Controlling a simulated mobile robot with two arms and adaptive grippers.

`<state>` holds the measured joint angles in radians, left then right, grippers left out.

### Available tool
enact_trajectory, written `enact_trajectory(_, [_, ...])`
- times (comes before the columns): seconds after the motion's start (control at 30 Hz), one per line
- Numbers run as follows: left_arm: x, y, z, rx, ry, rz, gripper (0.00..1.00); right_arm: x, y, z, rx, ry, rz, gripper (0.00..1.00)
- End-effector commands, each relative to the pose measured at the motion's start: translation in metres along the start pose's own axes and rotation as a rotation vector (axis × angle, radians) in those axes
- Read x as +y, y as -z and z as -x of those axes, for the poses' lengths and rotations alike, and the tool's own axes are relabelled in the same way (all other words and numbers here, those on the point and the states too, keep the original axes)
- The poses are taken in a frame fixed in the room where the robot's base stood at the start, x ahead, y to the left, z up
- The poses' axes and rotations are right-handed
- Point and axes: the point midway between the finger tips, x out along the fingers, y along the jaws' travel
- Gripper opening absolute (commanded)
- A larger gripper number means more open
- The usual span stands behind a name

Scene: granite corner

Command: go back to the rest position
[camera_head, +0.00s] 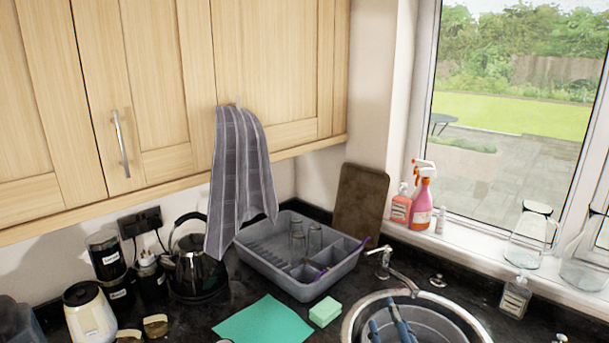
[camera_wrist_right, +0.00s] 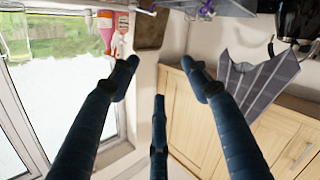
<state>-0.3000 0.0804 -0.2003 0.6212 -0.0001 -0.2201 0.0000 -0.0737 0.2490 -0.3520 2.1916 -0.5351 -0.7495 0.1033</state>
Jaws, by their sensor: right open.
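My right gripper (camera_head: 384,312) shows at the bottom of the head view as dark blue fingers in front of the round sink (camera_head: 350,322). In the right wrist view the right gripper (camera_wrist_right: 158,78) has its fingers spread, with nothing between them. My left gripper is in neither view.
A grey dish rack (camera_head: 262,265) with glasses stands beside a black kettle (camera_head: 195,262). A striped towel (camera_head: 240,165) hangs from the cupboard. A green cloth (camera_head: 262,322) and sponge (camera_head: 325,312) lie in front. Spray bottles (camera_head: 421,205) and glass jars (camera_head: 530,240) line the windowsill.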

Motion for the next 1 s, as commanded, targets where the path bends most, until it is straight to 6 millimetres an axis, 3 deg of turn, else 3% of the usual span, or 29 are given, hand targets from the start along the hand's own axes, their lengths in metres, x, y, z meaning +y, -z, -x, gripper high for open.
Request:
enact_trajectory(0.03, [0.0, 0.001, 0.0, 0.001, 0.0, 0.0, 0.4, -0.009, -0.036, 0.015, -0.113, 0.03, -0.054, 0.47])
enact_trajectory(0.1, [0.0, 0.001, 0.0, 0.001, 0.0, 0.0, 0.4, -0.022, -0.082, 0.04, -0.269, 0.076, -0.119, 0.47])
enact_trajectory(0.2, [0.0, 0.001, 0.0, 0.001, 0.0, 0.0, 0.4, -0.043, -0.137, 0.083, -0.473, 0.147, -0.196, 0.47])
enact_trajectory(0.3, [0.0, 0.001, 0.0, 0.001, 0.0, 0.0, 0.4, -0.061, -0.172, 0.124, -0.629, 0.213, -0.249, 0.47])
enact_trajectory(0.5, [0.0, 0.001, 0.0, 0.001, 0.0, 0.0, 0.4, -0.088, -0.212, 0.194, -0.847, 0.321, -0.311, 0.47])
enact_trajectory(0.77, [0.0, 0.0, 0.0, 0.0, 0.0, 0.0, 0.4, -0.111, -0.235, 0.271, -1.054, 0.442, -0.363, 0.47])
enact_trajectory(1.0, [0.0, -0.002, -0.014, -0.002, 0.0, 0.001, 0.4, -0.154, -0.296, 0.252, -1.086, 0.457, -0.357, 0.47])
